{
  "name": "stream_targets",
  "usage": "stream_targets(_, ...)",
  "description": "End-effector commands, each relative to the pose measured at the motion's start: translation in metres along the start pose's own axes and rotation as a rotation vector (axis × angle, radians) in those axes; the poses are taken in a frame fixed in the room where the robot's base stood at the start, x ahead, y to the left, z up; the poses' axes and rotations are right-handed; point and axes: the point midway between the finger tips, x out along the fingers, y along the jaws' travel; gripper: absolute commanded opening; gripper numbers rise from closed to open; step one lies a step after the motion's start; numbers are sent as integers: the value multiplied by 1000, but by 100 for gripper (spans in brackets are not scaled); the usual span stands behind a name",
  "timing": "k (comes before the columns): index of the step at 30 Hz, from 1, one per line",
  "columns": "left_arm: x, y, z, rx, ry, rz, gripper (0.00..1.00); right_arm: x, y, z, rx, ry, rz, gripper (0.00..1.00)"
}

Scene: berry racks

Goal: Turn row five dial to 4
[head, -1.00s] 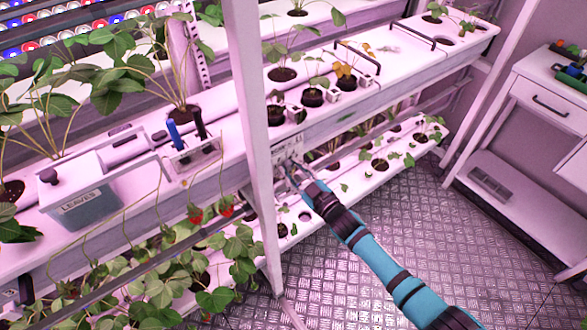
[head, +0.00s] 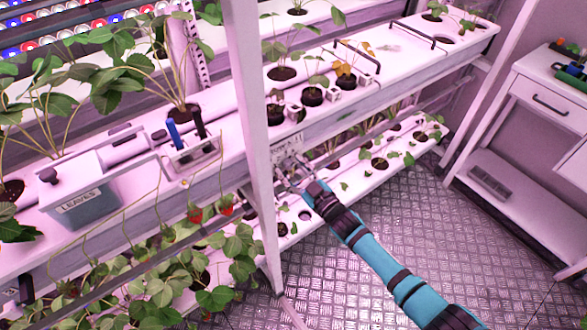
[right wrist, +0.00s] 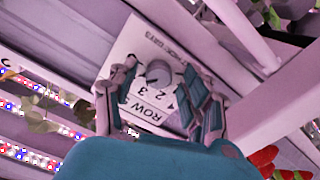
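A white dial panel (head: 288,141) is fixed to the front edge of the upper shelf, just right of the upright post. In the right wrist view its round grey dial (right wrist: 158,72) shows with printed "ROW" and the digits 2 and 3. My right gripper (head: 293,172) is at the panel. The wrist view shows its two fingers (right wrist: 163,100) spread apart on either side of the dial, open, with a gap around it. I cannot tell whether they touch the panel. My left gripper is not in view.
A white upright post (head: 255,120) stands close left of the gripper. Strawberry plants hang below, with red berries (head: 195,215). The metal floor (head: 400,230) at the right is clear up to a white cabinet (head: 545,110).

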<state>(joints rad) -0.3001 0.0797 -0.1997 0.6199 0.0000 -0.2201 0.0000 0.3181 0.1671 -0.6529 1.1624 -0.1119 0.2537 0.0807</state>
Motion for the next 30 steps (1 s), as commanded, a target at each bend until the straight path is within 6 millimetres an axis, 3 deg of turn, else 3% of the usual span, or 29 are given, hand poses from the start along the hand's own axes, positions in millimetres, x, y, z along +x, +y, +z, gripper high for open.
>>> stream_targets(7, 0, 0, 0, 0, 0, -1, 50, 0, 1, -1, 0, 3, 1, 50)
stream_targets(11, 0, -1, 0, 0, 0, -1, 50, -11, 0, 0, 0, 1, 1, 50)
stream_targets(24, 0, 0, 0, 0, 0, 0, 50, -98, 0, 0, -1, 0, 0, 50)
stream_targets(30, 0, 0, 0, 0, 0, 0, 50, -117, 0, 0, 0, 1, 1, 50)
